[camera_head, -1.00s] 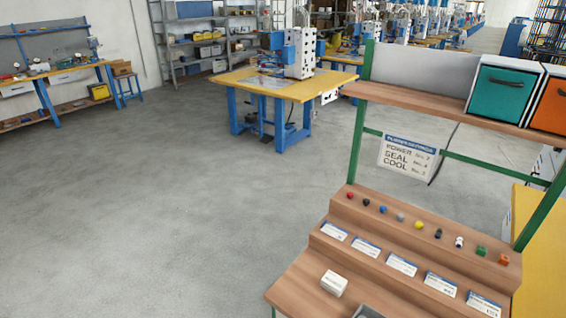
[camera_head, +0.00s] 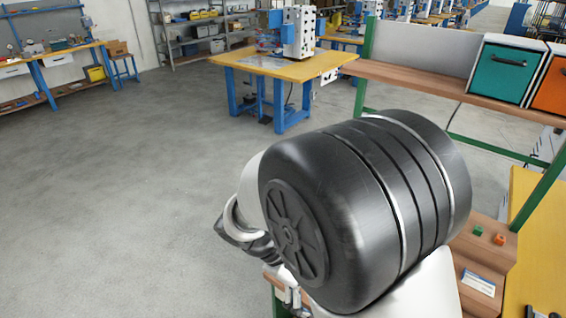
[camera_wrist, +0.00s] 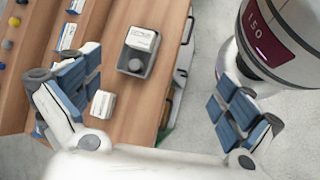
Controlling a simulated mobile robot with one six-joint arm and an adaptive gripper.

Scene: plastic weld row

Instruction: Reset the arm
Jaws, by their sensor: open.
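My gripper (camera_wrist: 158,103) is open and empty in the wrist view, its blue-padded fingers wide apart. It hangs above the wooden stepped bench (camera_wrist: 130,20). A small white box (camera_wrist: 103,103) lies on the bench beside the left finger. A grey tray (camera_wrist: 132,64) with a white labelled piece (camera_wrist: 143,39) at its edge is farther up. In the head view my arm's large dark joint covers most of the bench, and the gripper's fingers cannot be made out clearly.
In the head view, a green (camera_head: 478,230) and an orange (camera_head: 499,239) small part show on the bench step. A teal bin (camera_head: 506,68) and an orange bin (camera_head: 553,83) stand on the shelf above. A yellow-topped table (camera_head: 285,65) stands behind. The floor at left is clear.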

